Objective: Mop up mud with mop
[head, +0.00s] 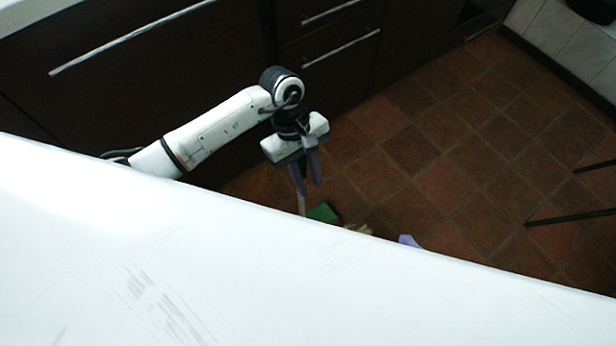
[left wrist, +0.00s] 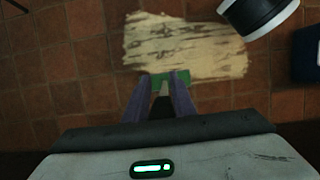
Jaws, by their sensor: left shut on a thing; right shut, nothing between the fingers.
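The mop has a thin pale handle (head: 301,203) and a green head (head: 323,212). My left gripper (head: 306,183) is shut on the handle, with the green head below it near the floor. In the left wrist view the green head (left wrist: 158,80) shows beyond the fingers, at the near edge of the mud (left wrist: 185,45). The mud is a pale, streaked patch on the tiles; in the head view only a sliver of it (head: 358,229) shows. I cannot tell whether the head touches the floor. My right gripper (head: 408,240) shows only a purple fingertip, shut and empty; the rest is hidden.
Dark cabinets (head: 150,85) with long handles stand behind my left arm. Brown tiled floor (head: 450,185) is open to the right. Thin dark legs (head: 570,215) stand at the right edge. A white scratched surface blocks the lower part of the head view.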

